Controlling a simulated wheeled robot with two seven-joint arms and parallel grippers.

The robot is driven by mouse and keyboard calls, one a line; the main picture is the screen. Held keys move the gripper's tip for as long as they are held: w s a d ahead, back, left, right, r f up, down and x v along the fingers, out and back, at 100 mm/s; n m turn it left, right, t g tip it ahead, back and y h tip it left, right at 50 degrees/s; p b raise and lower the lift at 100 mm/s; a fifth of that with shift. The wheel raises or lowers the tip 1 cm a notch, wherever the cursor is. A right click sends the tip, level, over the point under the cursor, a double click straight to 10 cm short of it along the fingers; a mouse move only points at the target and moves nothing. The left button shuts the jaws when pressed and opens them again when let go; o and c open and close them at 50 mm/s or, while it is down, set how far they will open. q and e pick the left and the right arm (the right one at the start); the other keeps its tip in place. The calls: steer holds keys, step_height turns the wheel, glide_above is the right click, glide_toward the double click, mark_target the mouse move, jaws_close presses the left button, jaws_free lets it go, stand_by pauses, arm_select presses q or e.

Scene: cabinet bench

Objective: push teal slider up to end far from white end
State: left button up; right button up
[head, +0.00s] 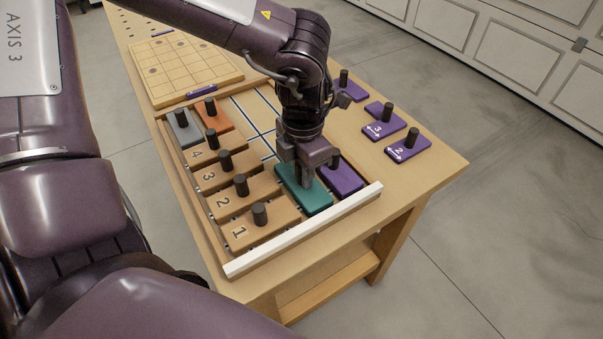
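The teal slider (308,198) lies in the board's tray, its near end close to the white end (310,227). My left gripper (305,172) points down over the far part of the teal slider. My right gripper is not in view.
A purple slider (343,181) lies right beside the teal one. Numbered wooden sliders (258,227) fill the left side, with orange (214,120) and grey (184,131) ones farther up. Lined open floor (258,122) lies beyond the gripper. Loose purple pieces (408,148) lie at right.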

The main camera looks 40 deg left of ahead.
arm_select(q)
steer(key=shift+c, duration=0.9)
steer(key=shift+w+a, duration=0.4)
steer(key=shift+a, duration=0.45)
steer(key=shift+w+a, duration=0.4)
steer(key=shift+a, duration=0.55)
steer(key=shift+w+a, duration=0.35)
steer(key=shift+a, duration=0.6)
steer(key=shift+w+a, duration=0.4)
steer(key=shift+a, duration=0.65)
steer(key=shift+w+a, duration=0.5)
steer(key=shift+a, duration=0.7)
steer(key=shift+w+a, duration=0.55)
steer(key=shift+a, duration=0.65)
steer(key=shift+w+a, duration=0.5)
steer(key=shift+a, duration=0.8)
steer(key=shift+w+a, duration=0.5)
steer(key=shift+a, duration=0.7)
steer(key=shift+w+a, duration=0.5)
steer(key=shift+a, duration=0.7)
steer(key=shift+w+a, duration=0.5)
steer(key=shift+a, duration=0.7)
